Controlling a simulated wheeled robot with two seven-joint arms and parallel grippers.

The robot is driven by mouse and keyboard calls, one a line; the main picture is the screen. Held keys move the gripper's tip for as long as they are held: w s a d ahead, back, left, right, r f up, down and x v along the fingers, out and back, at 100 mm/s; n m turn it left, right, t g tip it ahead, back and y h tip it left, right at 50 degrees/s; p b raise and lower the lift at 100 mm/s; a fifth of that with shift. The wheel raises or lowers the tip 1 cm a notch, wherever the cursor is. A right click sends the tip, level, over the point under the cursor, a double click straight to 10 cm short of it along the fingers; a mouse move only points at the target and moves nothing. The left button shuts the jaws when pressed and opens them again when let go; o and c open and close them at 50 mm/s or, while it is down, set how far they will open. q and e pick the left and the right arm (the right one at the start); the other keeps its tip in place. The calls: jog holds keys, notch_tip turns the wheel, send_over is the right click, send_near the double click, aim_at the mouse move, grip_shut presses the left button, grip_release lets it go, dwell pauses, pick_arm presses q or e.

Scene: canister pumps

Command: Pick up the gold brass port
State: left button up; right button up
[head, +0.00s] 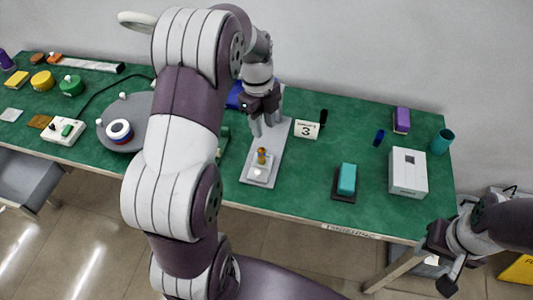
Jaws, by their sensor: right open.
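The gold brass port (262,154) stands upright at the front end of a grey stand (277,143) on the green table, just behind a small white round piece (257,173). My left gripper (267,130) points down over the stand, above and behind the port and apart from it. Nothing shows in its fingers, and their gap is too small to read. My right gripper (446,268) is open and empty at the lower right, off the table's front edge.
A white sign with a 3 (306,129) stands right of the stand. Further right are a teal block (347,179), a white box (408,172), a purple block (401,119) and a teal cup (442,141). A grey disc (137,108) lies left, partly behind my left arm.

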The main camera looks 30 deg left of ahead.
aim_at(262, 150)
pick_arm(q)
jog(key=shift+m, duration=0.5)
jog(key=f, duration=0.8)
jog(key=s+f+p, duration=0.1)
jog(key=f, duration=0.3)
jog(key=shift+f, duration=0.3)
grip_shut()
